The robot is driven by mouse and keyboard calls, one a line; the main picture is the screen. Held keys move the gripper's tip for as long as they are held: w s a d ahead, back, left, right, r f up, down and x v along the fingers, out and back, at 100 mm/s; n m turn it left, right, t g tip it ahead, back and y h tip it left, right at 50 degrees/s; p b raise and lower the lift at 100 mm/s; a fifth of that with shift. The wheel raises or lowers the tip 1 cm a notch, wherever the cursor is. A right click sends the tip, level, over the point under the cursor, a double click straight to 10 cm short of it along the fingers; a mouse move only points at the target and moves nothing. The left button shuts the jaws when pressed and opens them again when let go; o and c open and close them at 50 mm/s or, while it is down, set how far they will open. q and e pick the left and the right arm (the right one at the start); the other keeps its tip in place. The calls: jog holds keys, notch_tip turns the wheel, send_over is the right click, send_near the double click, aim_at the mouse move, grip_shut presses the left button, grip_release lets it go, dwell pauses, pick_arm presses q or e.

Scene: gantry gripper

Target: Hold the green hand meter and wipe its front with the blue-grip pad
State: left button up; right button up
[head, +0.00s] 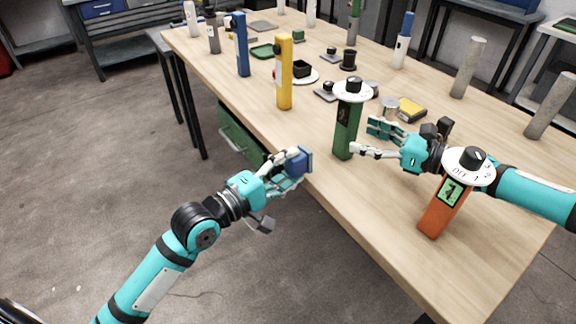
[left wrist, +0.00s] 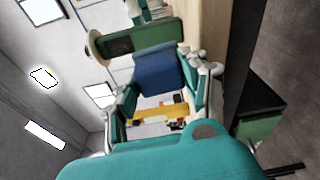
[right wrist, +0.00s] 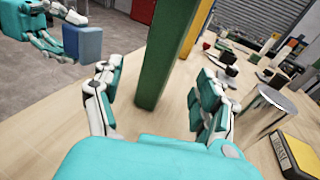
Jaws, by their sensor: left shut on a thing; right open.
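The green hand meter (head: 346,128) stands upright on the table near its front edge, with a white dial disc and black knob on top. In the right wrist view the meter (right wrist: 165,60) rises between the spread fingers of my right gripper (right wrist: 155,110). My right gripper (head: 370,140) is open beside the meter, from the right. My left gripper (head: 285,165) is shut on the blue-grip pad (head: 299,161), held off the table's front edge, left of the meter. The left wrist view shows the blue pad (left wrist: 158,75) between the fingers, with the green meter (left wrist: 140,42) beyond it.
An orange meter (head: 441,207) stands right of the green one, close to my right arm. A yellow meter (head: 284,75) and a blue one (head: 242,45) stand farther left. A metal cylinder (head: 389,106) and a yellow-black box (head: 411,109) lie behind my right gripper.

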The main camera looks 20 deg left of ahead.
aim_at(356, 134)
pick_arm(q)
jog(key=shift+f+b, duration=0.65)
jog(key=shift+f, duration=0.1)
pick_arm(e)
jog(key=x, duration=0.3)
jog(key=shift+a+f, duration=0.1)
jog(key=shift+a, duration=0.05)
pick_arm(q)
jog(key=shift+f, duration=0.15)
pick_arm(e)
jog(key=shift+w+a, duration=0.2)
jog(key=shift+a, duration=0.25)
jog(key=c, duration=1.3)
